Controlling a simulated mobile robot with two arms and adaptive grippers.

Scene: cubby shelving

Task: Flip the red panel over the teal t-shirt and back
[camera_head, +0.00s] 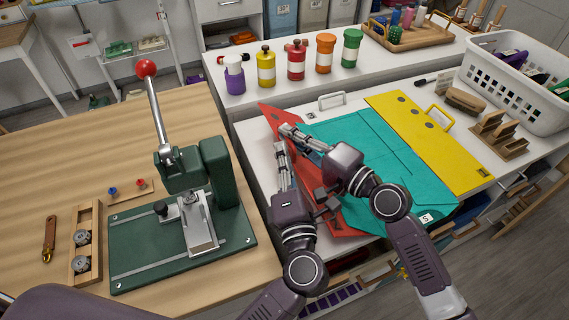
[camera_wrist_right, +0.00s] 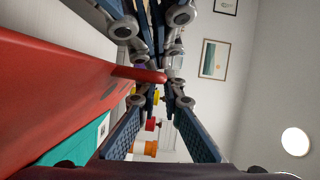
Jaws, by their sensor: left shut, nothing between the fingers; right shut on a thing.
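The teal t-shirt (camera_head: 375,150) lies spread on the folding board. The red panel (camera_head: 275,116) is along its left side, partly hidden by my arms; it appears tilted, but I cannot tell its exact angle. In the right wrist view the red panel (camera_wrist_right: 60,90) fills the left side, with its red handle (camera_wrist_right: 140,75) reaching toward the fingers. My right gripper (camera_head: 290,132) is shut on the red panel's handle. My left gripper (camera_head: 281,150) is shut and empty beside the panel, close to the right gripper.
The yellow panel (camera_head: 415,130) lies flat right of the shirt. A green press (camera_head: 190,215) stands on the wooden table at left. Several colored bottles (camera_head: 296,62) line the counter behind. A white basket (camera_head: 515,80) is at the back right.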

